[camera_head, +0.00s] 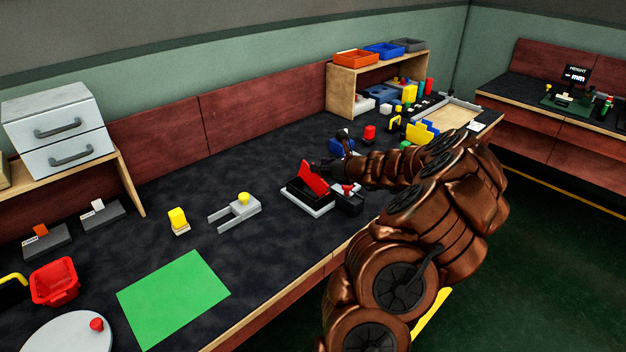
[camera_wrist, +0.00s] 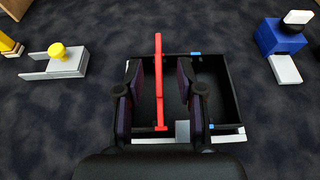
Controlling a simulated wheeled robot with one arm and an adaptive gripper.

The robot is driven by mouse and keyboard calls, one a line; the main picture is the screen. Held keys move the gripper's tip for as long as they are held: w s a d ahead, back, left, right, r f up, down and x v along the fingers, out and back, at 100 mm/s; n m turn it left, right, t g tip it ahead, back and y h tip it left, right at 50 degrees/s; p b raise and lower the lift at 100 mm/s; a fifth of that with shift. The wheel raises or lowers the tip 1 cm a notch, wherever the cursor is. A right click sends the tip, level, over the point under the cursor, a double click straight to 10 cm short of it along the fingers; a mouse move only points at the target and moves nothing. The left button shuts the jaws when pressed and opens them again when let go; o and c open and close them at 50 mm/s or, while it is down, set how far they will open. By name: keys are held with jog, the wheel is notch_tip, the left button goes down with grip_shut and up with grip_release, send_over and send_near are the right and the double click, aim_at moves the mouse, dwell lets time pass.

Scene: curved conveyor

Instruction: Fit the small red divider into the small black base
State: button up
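The small red divider (camera_head: 313,179) stands tilted at the small black base in the head view. In the wrist view the divider (camera_wrist: 158,85) is a thin upright strip, left of the base's middle and left of two blue marks on its rims. The black base (camera_wrist: 222,92) is an open box on a light grey plate (camera_head: 297,205). My gripper (camera_wrist: 160,90) is open over the base, one finger on each side of the divider, with a visible gap on both sides. Whether the divider's lower edge touches the base floor is hidden.
A grey forked fixture with a yellow knob (camera_head: 236,212) stands left of the base. A blue block with a white-topped part (camera_wrist: 283,36) is at the right in the wrist view. A green mat (camera_head: 172,297) lies front left.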

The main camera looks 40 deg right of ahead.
jog(key=shift+x, duration=2)
jog(key=shift+a+r, duration=0.1)
jog(key=shift+r, duration=0.05)
jog(key=shift+c, duration=0.2)
grip_shut()
